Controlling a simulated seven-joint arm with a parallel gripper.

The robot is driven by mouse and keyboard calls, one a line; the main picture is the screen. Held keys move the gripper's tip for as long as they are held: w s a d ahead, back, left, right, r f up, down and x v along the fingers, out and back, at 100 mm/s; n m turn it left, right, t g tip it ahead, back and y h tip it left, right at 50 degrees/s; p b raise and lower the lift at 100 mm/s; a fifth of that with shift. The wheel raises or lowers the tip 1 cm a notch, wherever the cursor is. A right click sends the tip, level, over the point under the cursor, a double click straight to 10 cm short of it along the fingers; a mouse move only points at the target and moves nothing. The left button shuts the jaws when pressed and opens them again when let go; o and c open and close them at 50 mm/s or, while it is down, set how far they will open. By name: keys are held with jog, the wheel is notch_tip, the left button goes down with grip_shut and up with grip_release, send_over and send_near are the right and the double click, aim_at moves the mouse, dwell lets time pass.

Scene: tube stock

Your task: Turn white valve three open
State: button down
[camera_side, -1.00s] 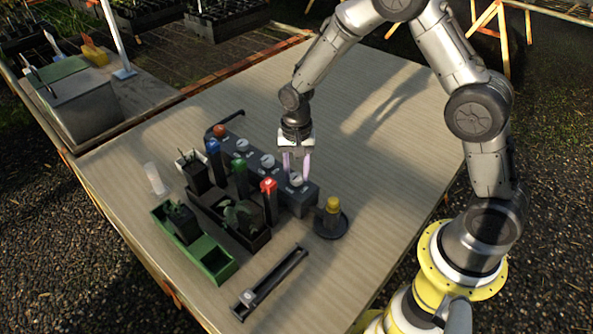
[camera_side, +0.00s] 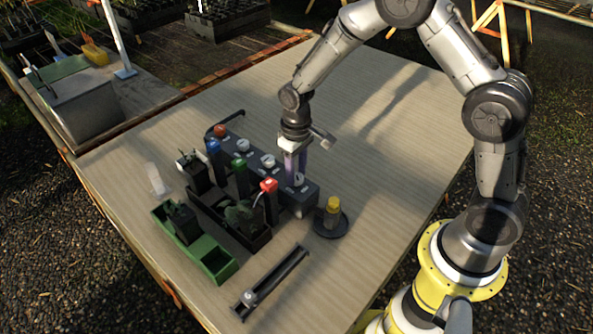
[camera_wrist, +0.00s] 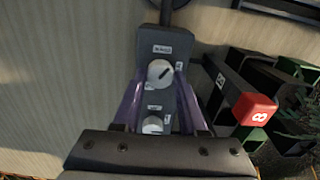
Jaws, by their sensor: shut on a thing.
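A dark grey valve block (camera_side: 311,196) stands on the table, with a row of white valve knobs on top. My gripper (camera_side: 296,180) is over the white knob at the block's near end, with its purple fingers pointing down. In the wrist view my gripper (camera_wrist: 160,78) has one finger on each side of that white end knob (camera_wrist: 160,72), shut on it. A dark pointer mark on the knob lies diagonally, and small white labels sit around it. The neighbouring white knob (camera_wrist: 153,122) shows closer to the palm. The middle white knob (camera_side: 268,160) is clear of the fingers.
A red-capped item (camera_side: 269,185) stands close left of the gripper, with a black rack (camera_side: 205,208) beside it. A yellow-topped item (camera_side: 333,205) stands on a round dark base (camera_side: 345,225) at the block's near end. A green tray (camera_side: 218,265) lies left. The table's right side is clear.

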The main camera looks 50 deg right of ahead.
aim_at(296, 176)
jog(key=n, duration=0.6)
jog(key=shift+r+n, duration=0.1)
jog(key=shift+n, duration=0.2)
dwell(0.4)
jog(key=shift+c, duration=2.2)
grip_release()
notch_tip(296, 176, up, 14)
